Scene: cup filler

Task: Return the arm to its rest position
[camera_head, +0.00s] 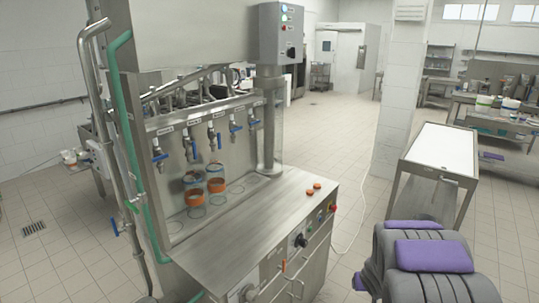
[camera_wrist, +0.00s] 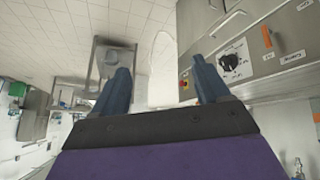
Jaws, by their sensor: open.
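My gripper (camera_wrist: 162,82) shows in the wrist view with its two blue-grey fingers spread wide apart. Nothing is between them. My arm (camera_head: 430,260), grey with purple panels, is at the bottom right of the head view, to the right of the filling machine and apart from it. I cannot make out the fingers clearly in the head view.
The steel filling machine (camera_head: 240,225) stands at the left, with several clear cups with orange contents (camera_head: 216,186) under its taps. A white-topped table (camera_head: 440,150) stands behind my arm. Tiled floor between is clear.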

